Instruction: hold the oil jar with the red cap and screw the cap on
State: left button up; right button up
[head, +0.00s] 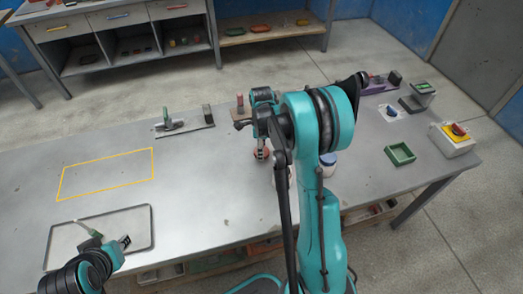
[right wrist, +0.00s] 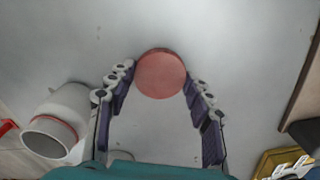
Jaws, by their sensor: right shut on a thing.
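The red cap (right wrist: 161,74) is a flat round disc between the fingertips of my right gripper (right wrist: 160,82), which is shut on it. In the head view the cap (head: 261,154) shows under the right gripper (head: 262,146), at or just above the tabletop; I cannot tell which. An open white jar with a red ring at its mouth (right wrist: 62,120) stands left of the gripper in the right wrist view. In the head view a white jar (head: 283,176) is mostly hidden behind my right arm. My left gripper (head: 110,243) is open and empty over the tray's right side.
A jar with a blue lid (head: 328,160) is right of my right arm. A grey tray (head: 148,212), a yellow outlined area (head: 105,174) and a green bin (head: 400,154) are on the table (head: 210,200).

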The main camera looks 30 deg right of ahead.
jog(key=r, duration=0.1)
jog(key=r+p, duration=0.1)
jog(key=r, duration=0.1)
jog(key=shift+s+r, duration=0.15)
jog(key=shift+s, duration=0.25)
notch_tip(320, 180, up, 6)
jog(key=p, duration=0.4)
send_over(280, 167)
jog(key=shift+w, duration=0.15)
jog(key=w+a+f+n, duration=0.1)
jog(key=w+a+n, duration=0.1)
jog(key=a+n, duration=0.6)
jog(key=w+a+f+n, duration=0.2)
jog(key=a+n, duration=0.6)
jog(key=n, duration=0.9)
jog(key=shift+w+f, duration=0.15)
jog(key=shift+f, duration=0.1)
